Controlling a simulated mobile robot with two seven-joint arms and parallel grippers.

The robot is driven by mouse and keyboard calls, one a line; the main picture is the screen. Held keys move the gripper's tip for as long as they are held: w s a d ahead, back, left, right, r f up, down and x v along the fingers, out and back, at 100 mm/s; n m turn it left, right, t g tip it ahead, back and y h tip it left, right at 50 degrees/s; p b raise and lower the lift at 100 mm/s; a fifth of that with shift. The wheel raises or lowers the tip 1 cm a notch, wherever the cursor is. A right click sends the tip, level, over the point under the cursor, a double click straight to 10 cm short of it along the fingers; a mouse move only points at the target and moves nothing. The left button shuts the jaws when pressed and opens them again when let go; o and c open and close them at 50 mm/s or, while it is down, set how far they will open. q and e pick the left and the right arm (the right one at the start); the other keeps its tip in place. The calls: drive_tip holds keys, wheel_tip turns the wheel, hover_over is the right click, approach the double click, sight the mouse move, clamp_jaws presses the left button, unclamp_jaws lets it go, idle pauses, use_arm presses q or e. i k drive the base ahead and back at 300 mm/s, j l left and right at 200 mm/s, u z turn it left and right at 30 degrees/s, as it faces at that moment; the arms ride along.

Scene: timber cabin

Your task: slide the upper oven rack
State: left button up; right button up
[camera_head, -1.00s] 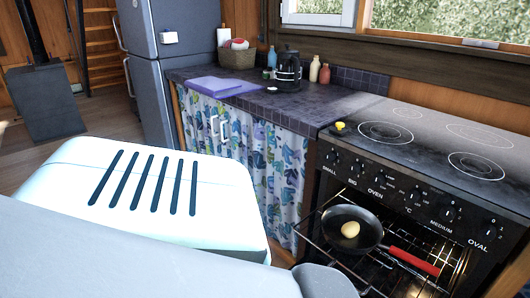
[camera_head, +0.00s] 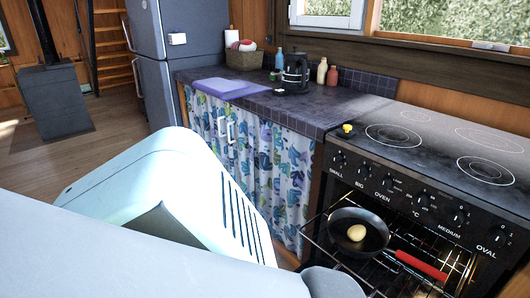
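The black oven (camera_head: 410,200) stands at the right with its front open. Its upper wire rack (camera_head: 383,277) shows inside and reaches out at the front. A black frying pan (camera_head: 341,229) with a red handle (camera_head: 421,265) rests on the rack. A pale, egg-like round piece (camera_head: 357,232) lies in the pan. Large pale parts of my own arm or body fill the lower left and cover the lower front of the oven. Neither gripper's fingers can be made out.
A dark counter (camera_head: 300,110) with a purple board (camera_head: 226,88), a basket (camera_head: 246,60), a coffee maker (camera_head: 295,72) and bottles runs left of the stove. A patterned curtain (camera_head: 265,165) hangs below it. A grey fridge (camera_head: 160,80) and open floor (camera_head: 110,155) lie further left.

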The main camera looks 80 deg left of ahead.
sight(374, 290)
drive_tip(key=u, duration=1.6)
